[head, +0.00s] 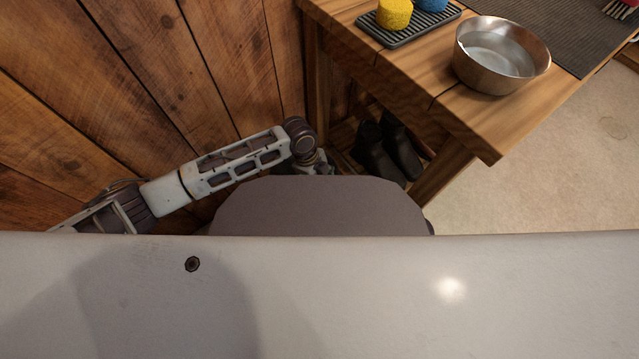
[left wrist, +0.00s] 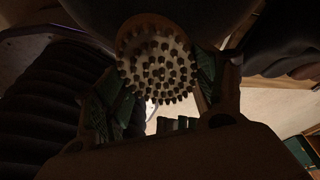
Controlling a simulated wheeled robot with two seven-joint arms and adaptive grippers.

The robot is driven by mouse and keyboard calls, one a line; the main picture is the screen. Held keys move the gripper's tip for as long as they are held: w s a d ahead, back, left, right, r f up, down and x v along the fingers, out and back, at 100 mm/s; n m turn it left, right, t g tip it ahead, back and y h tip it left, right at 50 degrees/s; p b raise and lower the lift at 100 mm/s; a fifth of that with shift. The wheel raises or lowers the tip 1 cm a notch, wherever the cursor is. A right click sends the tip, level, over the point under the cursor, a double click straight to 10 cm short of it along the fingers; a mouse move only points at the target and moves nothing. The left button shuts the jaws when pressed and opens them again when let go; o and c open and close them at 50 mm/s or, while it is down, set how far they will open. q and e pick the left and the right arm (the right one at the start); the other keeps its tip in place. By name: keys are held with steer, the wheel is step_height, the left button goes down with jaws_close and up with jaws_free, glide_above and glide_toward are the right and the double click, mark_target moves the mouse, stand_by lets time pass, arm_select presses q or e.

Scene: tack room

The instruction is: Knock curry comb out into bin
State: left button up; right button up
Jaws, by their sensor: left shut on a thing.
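The curry comb (left wrist: 155,62) shows in the left wrist view as a round face covered with many short knobs, turned toward the camera. My left gripper (left wrist: 158,92) is shut on it, with a green-padded finger at each side. In the head view my left arm reaches in from the left, and only a small part of the left gripper (head: 322,167) shows beside the table leg. The comb is hidden there. I cannot make out a bin in either view. My right gripper is in neither view.
A wooden table (head: 470,125) stands at the upper right. On it are a metal bowl of water (head: 478,85), a ridged tray (head: 408,32) with a yellow sponge (head: 394,13) and a blue one (head: 431,4), and a dark mat (head: 545,30). Black boots (head: 385,150) stand underneath. A plank wall (head: 130,80) is left.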

arm_select(q)
steer(key=shift+r+p, duration=0.3)
steer(key=shift+r, duration=0.15)
steer(key=shift+f, duration=0.1)
step_height(320, 180, down, 5)
steer(key=shift+f+b, duration=0.1)
steer(key=shift+b, duration=0.9)
steer(key=shift+c, duration=0.6)
steer(key=shift+r+p, duration=2.75)
steer(key=shift+p, duration=0.15)
steer(key=shift+f, duration=0.15)
step_height(320, 180, down, 5)
steer(key=b, duration=0.2)
steer(key=shift+f+b, duration=0.15)
steer(key=shift+b, duration=0.2)
steer(key=shift+r+p, duration=2.85)
